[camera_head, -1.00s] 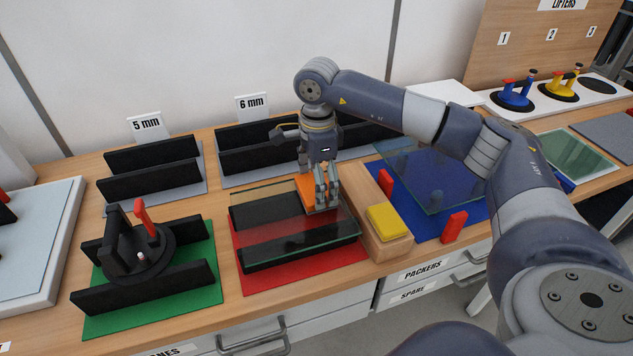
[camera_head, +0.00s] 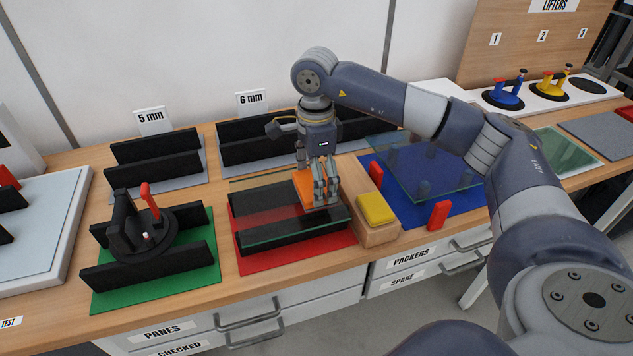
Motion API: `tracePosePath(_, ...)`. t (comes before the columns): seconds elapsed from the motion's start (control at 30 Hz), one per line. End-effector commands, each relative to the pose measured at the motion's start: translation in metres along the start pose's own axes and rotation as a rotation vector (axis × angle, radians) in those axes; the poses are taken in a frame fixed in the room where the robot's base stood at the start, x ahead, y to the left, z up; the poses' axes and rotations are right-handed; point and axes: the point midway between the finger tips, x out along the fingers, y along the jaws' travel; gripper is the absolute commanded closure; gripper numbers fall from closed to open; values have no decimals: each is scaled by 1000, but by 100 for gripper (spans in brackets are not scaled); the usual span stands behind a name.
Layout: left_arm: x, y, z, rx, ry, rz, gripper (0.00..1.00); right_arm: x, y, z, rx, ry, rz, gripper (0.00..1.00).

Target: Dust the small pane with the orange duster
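The small pane (camera_head: 265,237) is a clear glass sheet lying on black foam bars over a red mat (camera_head: 300,252), left of centre. The orange duster (camera_head: 303,188) is on the right part of this pane, seemingly touching it. My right gripper (camera_head: 322,198) points straight down over the duster, with its fingers closed together on it. The fingers hide the duster's middle and its grip. My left gripper is not in view.
A wooden block with a yellow pad (camera_head: 376,209) stands close to the right of the pane. Beyond it, a larger glass pane (camera_head: 425,170) sits raised over a blue mat with red blocks (camera_head: 438,215). A black lifter (camera_head: 140,232) stands in the green-mat rack at left.

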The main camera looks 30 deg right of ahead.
Motion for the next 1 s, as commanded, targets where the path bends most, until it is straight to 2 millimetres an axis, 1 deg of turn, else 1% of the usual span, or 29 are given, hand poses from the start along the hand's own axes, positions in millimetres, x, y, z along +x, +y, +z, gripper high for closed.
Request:
tracePosePath(0.03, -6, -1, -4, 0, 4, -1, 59, -9, 0, 0, 0, -1, -2, 39)
tracePosePath(0.2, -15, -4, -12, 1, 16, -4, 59, -24, 1, 1, 2, -2, -3, 39)
tracePosePath(0.43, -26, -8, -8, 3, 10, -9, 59, -43, 2, 2, 5, -1, -3, 39)
tracePosePath(0.6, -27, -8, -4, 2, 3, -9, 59, -46, 3, 2, 6, -1, -3, 39)
tracePosePath(1.0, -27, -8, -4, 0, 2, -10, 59, -45, 3, 2, 6, -2, -3, 39)
